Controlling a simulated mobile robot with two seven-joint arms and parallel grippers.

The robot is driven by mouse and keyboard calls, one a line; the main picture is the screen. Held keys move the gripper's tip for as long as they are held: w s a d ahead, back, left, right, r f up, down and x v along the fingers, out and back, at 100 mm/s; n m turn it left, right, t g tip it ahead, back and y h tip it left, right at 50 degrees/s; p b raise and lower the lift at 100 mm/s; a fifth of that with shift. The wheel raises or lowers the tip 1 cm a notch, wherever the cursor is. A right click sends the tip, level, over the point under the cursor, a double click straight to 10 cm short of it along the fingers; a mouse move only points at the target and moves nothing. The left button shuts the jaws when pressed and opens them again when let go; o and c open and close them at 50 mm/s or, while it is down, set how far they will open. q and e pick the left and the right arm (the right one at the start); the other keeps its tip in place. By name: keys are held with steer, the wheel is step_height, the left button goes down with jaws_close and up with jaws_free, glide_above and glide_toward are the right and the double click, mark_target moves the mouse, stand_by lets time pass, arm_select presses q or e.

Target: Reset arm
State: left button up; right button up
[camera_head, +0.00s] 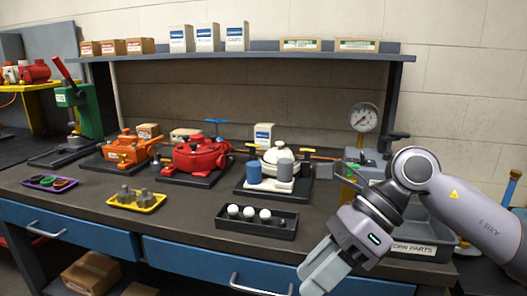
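My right arm comes in from the right edge and bends down in front of the workbench. My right gripper (318,276) hangs low at the bench's front edge, over the blue drawer front, and points down and left. Its fingers are seen from the side and look close together; I cannot tell whether they are open or shut. Nothing shows held in it. My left arm and gripper are not in view.
The workbench (190,213) holds an orange motor (126,148), a red motor (202,157), a white unit (280,158), a yellow tray (137,204), a purple tray (38,181), a black tray (258,229) with white balls, and a grey bin (440,238). A gauge (364,117) stands behind my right arm.

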steer(key=s+a+r+m+g+y+p, duration=0.1)
steer(key=s+a+r+m+y, duration=0.2)
steer(key=a+m+y, duration=0.6)
steer(key=w+d+f+m+t+h+p, duration=0.1)
steer(key=w+d+f+m+t+h, duration=0.35)
steer(key=m+t, duration=0.8)
steer(key=w+d+f+m+t+h+p, duration=0.1)
steer(key=w+d+f+m+t, duration=0.1)
steer(key=d+f+m+t, duration=0.95)
steer(key=s+d+f+m+g+h+p, duration=0.1)
steer(key=s+d+f+m+g+h, duration=0.2)
steer(key=s+f+m+g+h, duration=0.2)
steer(key=s+d+f+m+g+h, duration=0.3)
steer(key=s+f+m+g+h, duration=0.1)
steer(key=s+f+m, duration=0.6)
step_height(320, 180, down, 3)
steer(key=shift+s+f+m+g+h+p, duration=0.2)
steer(key=shift+m+g+h+p, duration=0.15)
steer(key=shift+m+g, duration=0.25)
